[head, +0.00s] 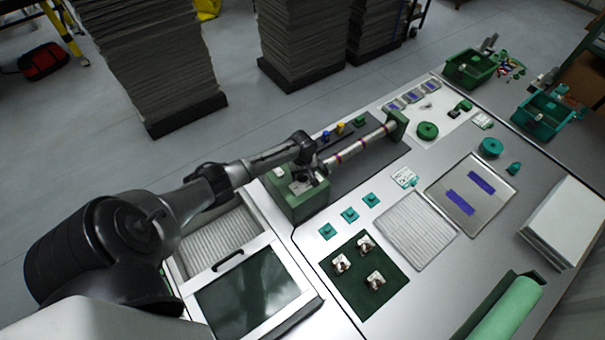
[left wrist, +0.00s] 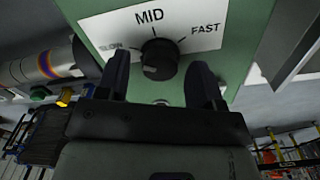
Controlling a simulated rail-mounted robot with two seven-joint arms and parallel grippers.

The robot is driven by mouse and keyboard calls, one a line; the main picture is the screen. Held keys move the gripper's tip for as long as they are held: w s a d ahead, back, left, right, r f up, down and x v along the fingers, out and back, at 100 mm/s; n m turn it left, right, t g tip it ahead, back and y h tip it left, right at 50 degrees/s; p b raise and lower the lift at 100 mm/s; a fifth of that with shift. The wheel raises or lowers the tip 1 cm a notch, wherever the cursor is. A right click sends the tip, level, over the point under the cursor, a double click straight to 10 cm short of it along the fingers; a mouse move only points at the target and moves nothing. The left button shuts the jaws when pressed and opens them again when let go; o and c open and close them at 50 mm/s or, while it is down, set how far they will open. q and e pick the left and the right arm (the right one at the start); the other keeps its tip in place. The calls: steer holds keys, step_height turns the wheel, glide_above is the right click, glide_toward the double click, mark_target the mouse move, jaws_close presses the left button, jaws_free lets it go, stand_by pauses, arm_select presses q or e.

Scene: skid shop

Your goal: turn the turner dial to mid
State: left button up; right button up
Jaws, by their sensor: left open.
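The turner dial (left wrist: 159,68) is a round black knob on a green panel with a white label reading SLOW, MID and FAST. Its pointer direction is too dark to tell. The panel belongs to the green headstock (head: 308,200) of the turner. My left gripper (left wrist: 161,78) is open, with one dark finger on each side of the dial; whether they touch it I cannot tell. In the head view my left gripper (head: 303,172) is at the headstock and the dial cannot be made out. The left finger partly covers the SLOW mark. My right gripper is not in view.
A striped shaft (head: 352,148) runs from the headstock to a green end support (head: 397,124). A dark green mat (head: 364,276) with small metal parts and several teal blocks (head: 349,215) lie nearby. A framed dark panel (head: 247,298) with a handle sits at the front.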

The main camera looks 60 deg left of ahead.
arm_select(q)
steer(key=shift+f, duration=0.1)
steer(key=c, duration=0.9)
steer(key=shift+m, duration=0.3)
steer(key=shift+m+p, duration=0.8)
steer(key=shift+m, duration=0.2)
steer(key=m+p, duration=0.1)
steer(key=m, duration=0.1)
steer(key=shift+m, duration=0.4)
steer(key=m, duration=0.3)
steer(key=shift+m+p, duration=0.35)
steer(key=shift+m, duration=1.25)
